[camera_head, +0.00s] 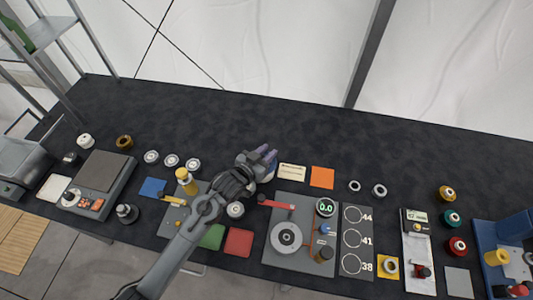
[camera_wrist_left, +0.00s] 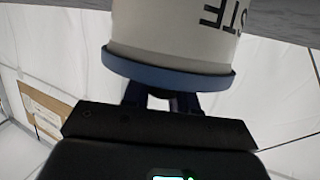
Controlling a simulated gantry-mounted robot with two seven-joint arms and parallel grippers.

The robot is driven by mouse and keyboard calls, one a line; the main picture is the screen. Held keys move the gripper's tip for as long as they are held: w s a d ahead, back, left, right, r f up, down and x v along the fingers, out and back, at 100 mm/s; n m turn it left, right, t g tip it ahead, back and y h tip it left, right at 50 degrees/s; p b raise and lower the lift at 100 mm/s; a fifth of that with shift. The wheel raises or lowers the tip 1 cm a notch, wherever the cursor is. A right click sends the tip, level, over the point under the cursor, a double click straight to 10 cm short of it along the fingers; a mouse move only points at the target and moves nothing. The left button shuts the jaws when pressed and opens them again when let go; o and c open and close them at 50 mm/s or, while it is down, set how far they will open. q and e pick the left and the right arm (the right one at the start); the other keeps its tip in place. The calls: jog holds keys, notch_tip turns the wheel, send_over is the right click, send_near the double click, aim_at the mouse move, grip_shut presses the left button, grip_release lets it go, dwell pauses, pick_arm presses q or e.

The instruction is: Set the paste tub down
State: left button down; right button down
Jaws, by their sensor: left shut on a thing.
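The paste tub (camera_wrist_left: 165,30) fills the top of the left wrist view. It is off-white with a blue rim and dark letters ending in "STE", upside down in that picture. My left gripper (camera_head: 264,158) is over the middle of the dark table (camera_head: 330,125) in the head view, and it hides most or all of the tub there. In the left wrist view its dark fingers (camera_wrist_left: 172,101) are shut on the tub at the blue rim. I cannot tell whether the tub touches the table. My right gripper is not in view.
A cream label card (camera_head: 292,172) and an orange square (camera_head: 322,178) lie just right of my left gripper. A grey board with a dial (camera_head: 286,237) is nearer the front. Several white rolls (camera_head: 172,160) stand to the left. The table behind the gripper is clear.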

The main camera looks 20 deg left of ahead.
pick_arm(q)
jog(key=shift+f, duration=0.1)
jog(key=c, duration=0.9)
grip_release()
jog(key=shift+f, duration=0.1)
jog(key=v, duration=1.2)
jog(key=shift+p, duration=0.4)
jog(key=s+f+g, duration=0.1)
jog(key=s+g, duration=0.1)
jog(key=s, duration=0.1)
jog(key=s+f+g+y, duration=0.1)
jog(key=s+f+g, duration=0.1)
jog(key=s, duration=0.2)
jog(key=s+f+g+y, duration=0.1)
jog(key=s+f, duration=0.1)
jog(key=s, duration=0.1)
jog(key=shift+s+n+g, duration=0.2)
jog(key=shift+n+g, duration=0.1)
jog(key=shift+g, duration=0.1)
jog(key=shift+o, duration=0.2)
jog(key=s+g, duration=0.1)
jog(key=s, duration=0.2)
jog(key=s+g, duration=0.2)
jog(key=s, duration=0.2)
jog(key=s+f+g, duration=0.1)
jog(key=s+g, duration=0.1)
jog(key=s, duration=0.2)
jog(key=shift+d+y, duration=0.2)
jog(key=shift+y, duration=0.2)
